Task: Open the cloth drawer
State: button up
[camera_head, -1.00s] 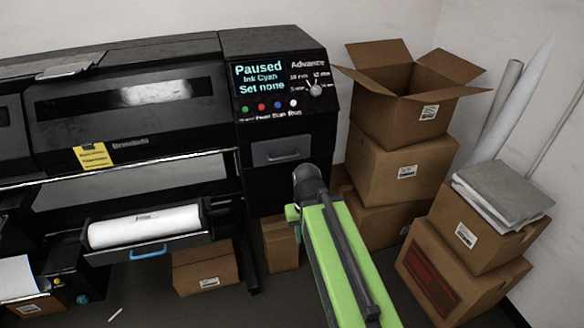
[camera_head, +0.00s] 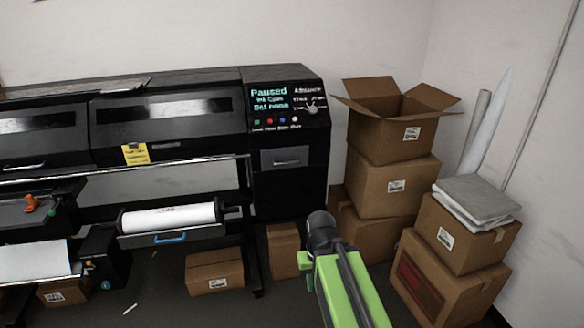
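A small grey drawer front with a bar handle (camera_head: 287,159) sits in the black printer's right-hand cabinet, below the control panel. It looks shut. A second drawer or tray with a blue handle (camera_head: 170,238) is under the white roll, lower left. No label shows which one is the cloth drawer. My green arm reaches up from the bottom edge, right of centre, to a dark rounded joint. It is in front of the boxes, right of and below the grey drawer in the picture. My gripper's fingers do not show.
The printer's panel (camera_head: 287,108) reads "Paused". Stacked cardboard boxes (camera_head: 392,187) stand right of the printer, an open one on top. More boxes with grey sheets (camera_head: 473,200) stand at far right. Boxes (camera_head: 214,270) also sit under the printer. Some dark floor is clear at lower left.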

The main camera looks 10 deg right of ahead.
aim_at(290, 156)
jog(key=u, duration=0.5)
jog(key=i, duration=1.9)
jog(key=u, duration=0.4)
